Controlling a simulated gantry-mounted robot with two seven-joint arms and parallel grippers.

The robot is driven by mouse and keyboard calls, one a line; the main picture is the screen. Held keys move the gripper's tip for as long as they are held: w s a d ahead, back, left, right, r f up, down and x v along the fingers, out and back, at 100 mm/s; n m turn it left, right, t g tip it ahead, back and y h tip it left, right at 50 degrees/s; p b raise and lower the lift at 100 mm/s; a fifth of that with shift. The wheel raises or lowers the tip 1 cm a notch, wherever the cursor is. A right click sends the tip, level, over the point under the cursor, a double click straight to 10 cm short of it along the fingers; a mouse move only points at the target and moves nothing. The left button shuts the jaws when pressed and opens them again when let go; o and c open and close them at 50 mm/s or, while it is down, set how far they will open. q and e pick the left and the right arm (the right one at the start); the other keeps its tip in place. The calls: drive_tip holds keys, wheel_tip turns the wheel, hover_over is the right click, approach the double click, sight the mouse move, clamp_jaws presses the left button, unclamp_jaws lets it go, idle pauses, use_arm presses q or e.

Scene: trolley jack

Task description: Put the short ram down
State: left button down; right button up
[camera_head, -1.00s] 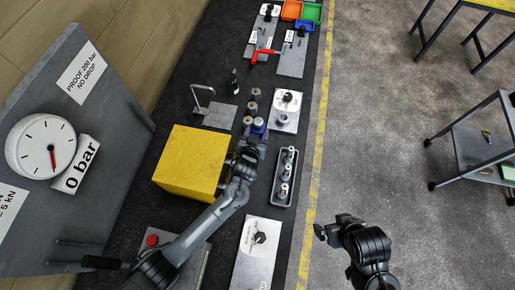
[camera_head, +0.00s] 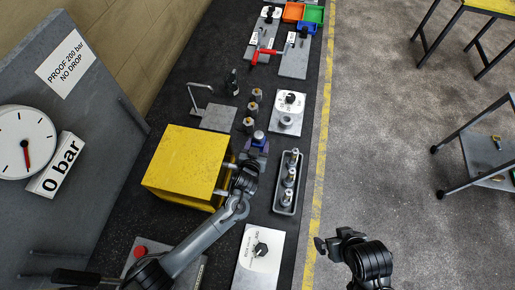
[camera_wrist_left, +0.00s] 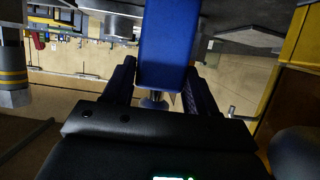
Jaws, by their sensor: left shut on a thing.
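My left gripper (camera_head: 256,150) is shut on a blue piece with a silver round top, which I take to be the short ram (camera_head: 258,136). It is held beside the yellow box, near the row of banded cylinders. In the left wrist view the blue body (camera_wrist_left: 168,45) stands between the two dark fingers, with a silver disc below it. Whether its base touches the bench is hidden. My right gripper (camera_head: 333,241) is empty, its fingers apart, over the floor right of the bench.
A yellow box (camera_head: 185,165) stands left of the left gripper. Several banded cylinders (camera_head: 253,107) stand behind it. A white plate with a grey ring (camera_head: 287,112) and a grey tray of cylinders (camera_head: 277,200) lie to the right. A gauge (camera_head: 27,140) reads 0 bar.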

use_arm(q)
drive_tip(key=shift+w+r, duration=0.1)
idle(0.3)
drive_tip(key=c, duration=0.7)
unclamp_jaws()
drive_tip(key=shift+f, duration=0.35)
drive_tip(key=o, duration=0.4)
drive_tip(key=shift+r, duration=0.2)
drive_tip(key=shift+s+a+r+p, duration=0.1)
drive_tip(key=shift+s+r+p, duration=0.25)
drive_tip(key=shift+p, duration=0.3)
drive_tip(key=shift+f+p+v, duration=0.1)
drive_tip(key=shift+p+v, duration=2.4)
drive_tip(key=shift+v, duration=0.3)
drive_tip(key=shift+f+p+v, duration=0.15)
drive_tip(key=shift+p+v, duration=2.3)
drive_tip(key=shift+v, duration=0.3)
